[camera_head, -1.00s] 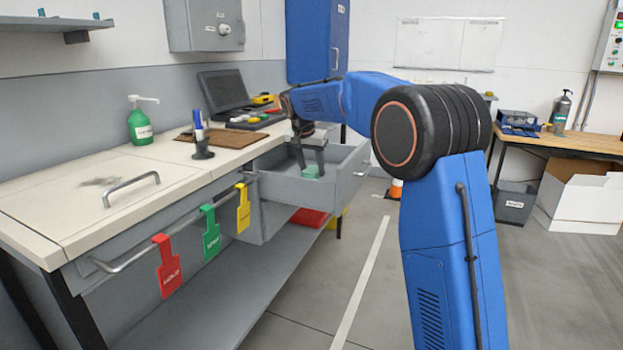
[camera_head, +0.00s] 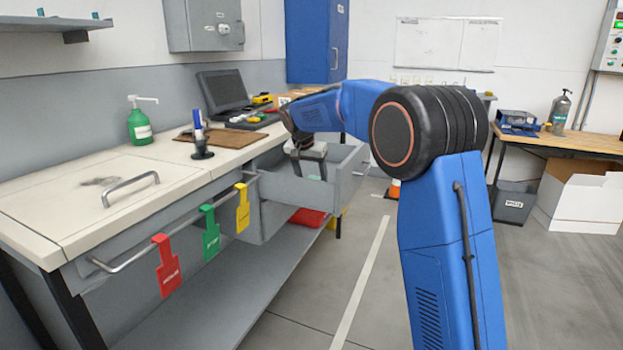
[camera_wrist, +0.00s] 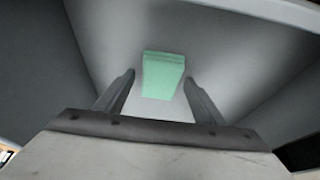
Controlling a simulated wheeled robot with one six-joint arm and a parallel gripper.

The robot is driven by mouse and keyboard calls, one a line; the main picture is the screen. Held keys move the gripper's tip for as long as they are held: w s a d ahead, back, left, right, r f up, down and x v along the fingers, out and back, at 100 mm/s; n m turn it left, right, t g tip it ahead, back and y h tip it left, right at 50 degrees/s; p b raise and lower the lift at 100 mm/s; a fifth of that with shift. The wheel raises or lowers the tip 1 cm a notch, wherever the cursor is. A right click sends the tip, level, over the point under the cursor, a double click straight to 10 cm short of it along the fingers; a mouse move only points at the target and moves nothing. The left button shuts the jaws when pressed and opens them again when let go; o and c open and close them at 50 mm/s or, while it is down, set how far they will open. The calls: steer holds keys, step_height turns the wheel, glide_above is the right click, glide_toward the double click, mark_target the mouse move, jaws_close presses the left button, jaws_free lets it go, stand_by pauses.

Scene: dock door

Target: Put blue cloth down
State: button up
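The cloth (camera_wrist: 163,75) looks pale mint green rather than blue. In the wrist view it is a small folded block between and just beyond my fingertips, over the grey inside of the open drawer (camera_head: 293,190). My gripper (camera_wrist: 160,78) has its fingers spread, with a narrow gap at the cloth's left side; the right fingertip lies close to its edge. In the head view my gripper (camera_head: 309,170) reaches down into the drawer. Its fingertips and the cloth are hidden there behind the drawer wall.
The worktop (camera_head: 120,185) holds a green pump bottle (camera_head: 140,122), a laptop (camera_head: 224,92) and a dark stand (camera_head: 202,146). Red, green and yellow tags (camera_head: 243,208) hang from the rail. A blue cabinet (camera_head: 316,40) is behind the arm.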

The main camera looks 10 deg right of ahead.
steer(key=v, duration=1.2)
steer(key=shift+r, duration=0.2)
